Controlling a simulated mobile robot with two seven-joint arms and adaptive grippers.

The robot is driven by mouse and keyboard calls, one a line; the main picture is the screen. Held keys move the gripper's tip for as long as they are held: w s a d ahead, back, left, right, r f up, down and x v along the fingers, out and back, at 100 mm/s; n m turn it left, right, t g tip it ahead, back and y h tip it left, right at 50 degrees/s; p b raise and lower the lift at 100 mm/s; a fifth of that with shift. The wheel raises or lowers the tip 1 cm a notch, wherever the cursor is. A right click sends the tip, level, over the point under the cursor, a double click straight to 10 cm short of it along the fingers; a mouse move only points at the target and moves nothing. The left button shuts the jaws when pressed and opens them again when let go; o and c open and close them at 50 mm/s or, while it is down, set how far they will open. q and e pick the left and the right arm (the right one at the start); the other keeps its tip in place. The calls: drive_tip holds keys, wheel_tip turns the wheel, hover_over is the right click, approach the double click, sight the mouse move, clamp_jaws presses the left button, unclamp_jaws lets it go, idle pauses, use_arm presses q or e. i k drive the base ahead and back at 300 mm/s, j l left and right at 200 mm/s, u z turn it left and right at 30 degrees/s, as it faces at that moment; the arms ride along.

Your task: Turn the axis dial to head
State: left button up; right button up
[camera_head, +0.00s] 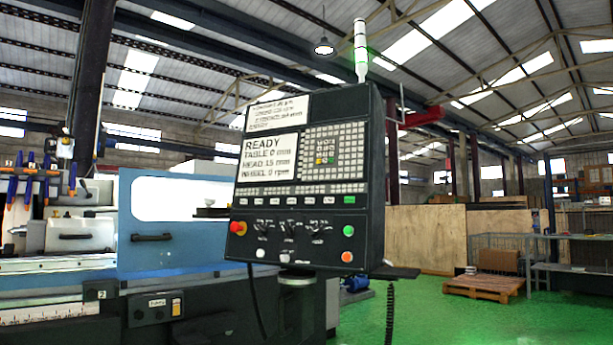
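The grinder's control panel (308,187) is a dark upright box on a post in the middle of the view. Its lower face carries a row of three small dark dials: a left dial (264,226), a middle dial (289,228) and a right dial (318,230). Their labels and pointer positions are too small to read, so I cannot tell which is the axis dial or where it points. The screen (269,158) reads READY, TABLE 0 mm, HEAD 15 mm, WHEEL 0 rpm. Neither of my grippers is in view.
A red emergency button (238,228) sits left of the dials; green (348,231) and orange (347,257) buttons sit right. A dark shelf (395,272) juts from the panel's lower right. The blue grinder (160,265) stands left. Green floor (430,315) is open at right.

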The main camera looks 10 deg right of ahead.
sight(289, 231)
drive_tip(key=i+j, duration=0.35)
drive_tip(key=i+j+z, duration=0.15)
drive_tip(key=i+j, duration=0.25)
drive_tip(key=j, duration=0.15)
drive_tip(key=i+j, duration=0.35)
drive_tip(key=j+z, duration=0.05)
drive_tip(key=j, duration=0.05)
